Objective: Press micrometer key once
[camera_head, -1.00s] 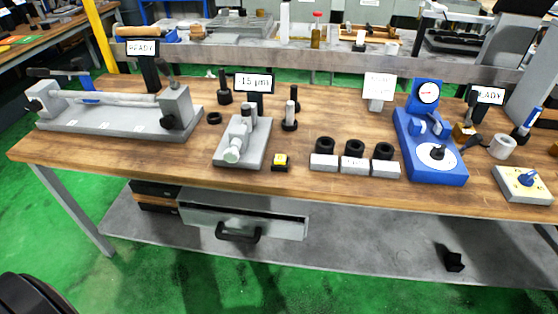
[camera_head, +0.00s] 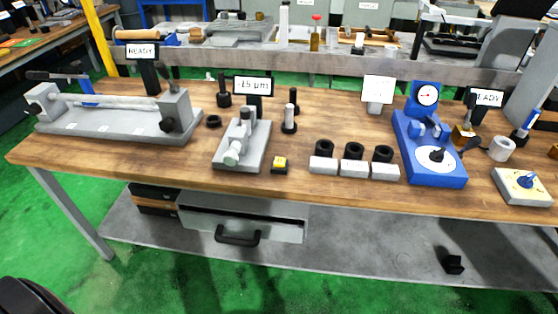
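A small yellow key on a black base (camera_head: 280,164) sits near the front edge of the wooden bench, just right of the grey micrometer stand (camera_head: 242,146). I take this for the micrometer key. A display (camera_head: 252,86) behind the stand reads about -1.5 µm; the digits are small. The stand holds light grey cylindrical parts. Neither of my grippers shows in the view. A dark rounded shape is at the bottom left corner.
A bench fixture (camera_head: 120,118) with a long bar stands at left. Black rings on grey blocks (camera_head: 354,166) sit right of the key. A blue dial gauge device (camera_head: 432,150) stands further right. Bare wood lies around the key.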

